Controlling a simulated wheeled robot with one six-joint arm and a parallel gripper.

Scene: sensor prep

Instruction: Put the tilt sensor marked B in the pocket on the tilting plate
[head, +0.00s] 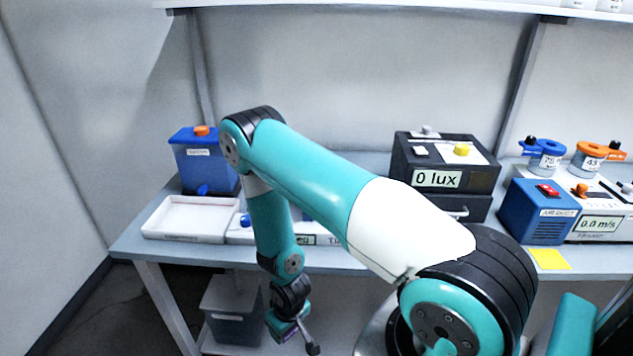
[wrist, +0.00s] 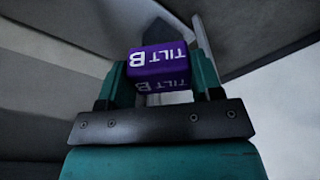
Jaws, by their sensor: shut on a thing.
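The purple tilt sensor (wrist: 158,62), marked TILT B in white letters, is between the two fingers of my gripper (wrist: 160,75) in the wrist view. The fingers are shut on its sides, and its lettering appears upside down. In the head view my gripper (head: 289,333) hangs low in front of the bench edge, with a small bit of purple at its end. A white device (head: 240,234) with a small display stands on the bench behind my arm. My arm hides much of it, and I cannot make out the tilting plate or its pocket.
An empty white tray (head: 187,204) lies at the bench's left, before a blue box (head: 203,165). A black 0 lux box (head: 405,177) and a blue air box (head: 541,225) stand right. A grey bin (head: 231,325) is below the bench (head: 133,243), near my gripper.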

